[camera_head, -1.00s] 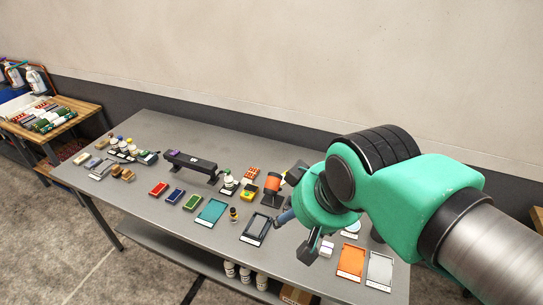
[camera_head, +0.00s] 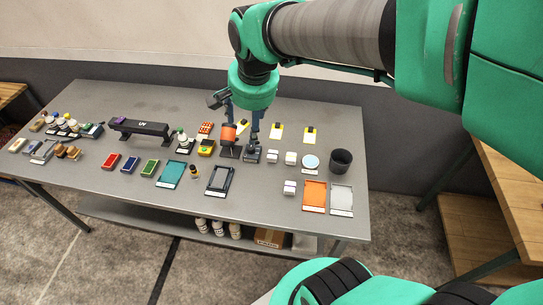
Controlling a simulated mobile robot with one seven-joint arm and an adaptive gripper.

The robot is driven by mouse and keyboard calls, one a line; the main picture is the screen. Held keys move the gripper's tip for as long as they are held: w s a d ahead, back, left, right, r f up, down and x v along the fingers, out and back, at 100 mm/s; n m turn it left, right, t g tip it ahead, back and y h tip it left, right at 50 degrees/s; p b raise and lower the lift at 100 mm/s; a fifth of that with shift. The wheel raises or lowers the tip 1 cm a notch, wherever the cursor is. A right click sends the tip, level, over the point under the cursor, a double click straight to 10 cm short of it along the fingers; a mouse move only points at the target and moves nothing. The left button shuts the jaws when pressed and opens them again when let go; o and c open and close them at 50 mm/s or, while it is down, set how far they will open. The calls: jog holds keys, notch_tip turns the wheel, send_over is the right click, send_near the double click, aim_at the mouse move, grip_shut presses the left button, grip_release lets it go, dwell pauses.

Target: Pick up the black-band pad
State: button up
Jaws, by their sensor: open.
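My gripper (camera_head: 243,138) is open and points down over the back middle of the grey table (camera_head: 200,92), fingers apart. An orange cylinder on a dark base (camera_head: 228,137) is by its left finger, and a small dark block (camera_head: 252,155) is below its right finger. Small pale pads or cards with yellow and dark patches lie behind and to the right: one beside the fingers (camera_head: 243,128), one farther right (camera_head: 276,131), and one farthest right (camera_head: 310,136). Which item is the black-band pad is too small to tell.
Small white blocks (camera_head: 291,158) and a dark cup (camera_head: 341,161) stand right of the gripper. Orange (camera_head: 314,196) and grey (camera_head: 342,199) trays lie at the front right. A black UV bar (camera_head: 140,130) stands at left. The table's back right is mostly clear.

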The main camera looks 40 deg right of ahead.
jog(key=w+d+f+m+g, duration=0.1)
jog(key=w+d+f+m, duration=0.4)
jog(key=w, duration=0.1)
jog(key=m+g, duration=0.3)
jog(key=m, duration=0.9)
send_over(273, 154)
notch_tip(273, 154, down, 21)
jog(key=shift+w+d+r+y+b, duration=0.2)
jog(key=shift+y+b, duration=0.1)
jog(key=shift+b, duration=0.15)
jog(key=shift+f, duration=0.15)
jog(key=shift+a+f+b, duration=0.1)
jog(key=shift+f+b, duration=0.65)
jog(key=shift+f, duration=3.4)
jog(key=shift+s+f, duration=0.1)
jog(key=shift+a+f+b, duration=0.1)
jog(key=shift+f+b, duration=0.6)
jog(key=shift+f, duration=1.8)
